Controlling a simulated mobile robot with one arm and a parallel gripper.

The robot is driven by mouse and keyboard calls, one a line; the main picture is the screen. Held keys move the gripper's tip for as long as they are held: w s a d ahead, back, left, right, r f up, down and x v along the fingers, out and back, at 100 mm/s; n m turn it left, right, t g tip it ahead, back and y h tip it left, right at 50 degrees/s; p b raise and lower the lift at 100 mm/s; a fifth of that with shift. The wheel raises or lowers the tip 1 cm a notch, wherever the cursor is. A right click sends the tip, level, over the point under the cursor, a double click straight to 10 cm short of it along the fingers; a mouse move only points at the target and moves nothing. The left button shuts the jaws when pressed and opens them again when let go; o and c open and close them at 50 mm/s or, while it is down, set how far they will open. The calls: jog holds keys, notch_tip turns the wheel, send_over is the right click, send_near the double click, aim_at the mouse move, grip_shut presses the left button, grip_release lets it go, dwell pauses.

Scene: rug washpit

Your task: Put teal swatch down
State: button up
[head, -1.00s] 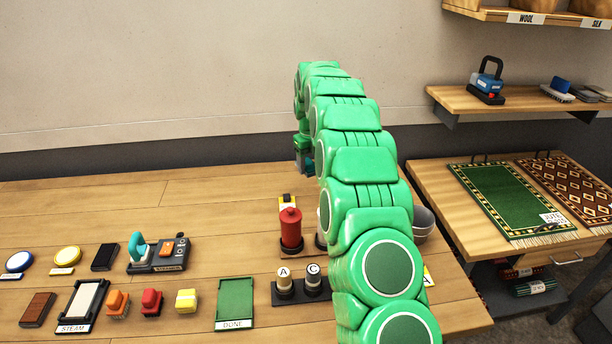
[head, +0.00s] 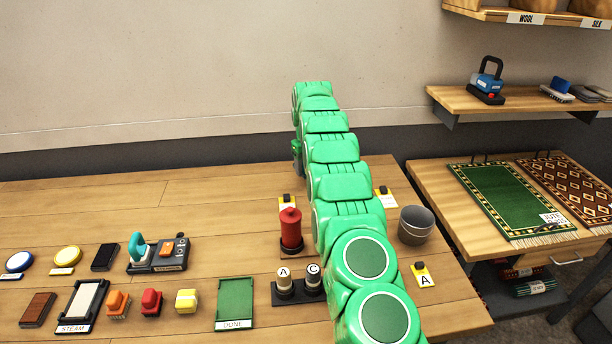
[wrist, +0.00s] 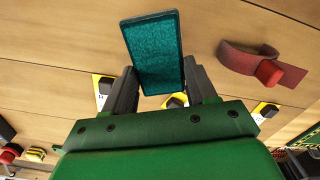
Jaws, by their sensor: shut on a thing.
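The teal swatch (wrist: 155,55) is a flat, textured teal rectangle with a darker rim, seen in the wrist view. My gripper (wrist: 160,75) is shut on it, with one dark finger at each side. The wooden tabletop (wrist: 60,40) shows behind it; I cannot tell how high above the table it is held. In the head view my green arm reaches over the table's far part and hides the swatch. A green pad labelled DONE (head: 235,302) lies empty near the table's front.
A grey bucket (head: 416,225) and yellow tag (head: 422,275) are to the right.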

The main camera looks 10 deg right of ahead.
aim_at(306, 182)
jog(key=shift+w+f, duration=0.55)
jog(key=shift+f, duration=0.1)
jog(key=shift+w+f, duration=0.15)
jog(key=shift+f, duration=0.1)
jog(key=shift+f, duration=1.6)
jog(key=o, duration=1.1)
jog(key=shift+c, duration=0.2)
notch_tip(306, 182, up, 6)
jog(key=shift+w+f, duration=0.1)
jog(key=shift+r, duration=0.9)
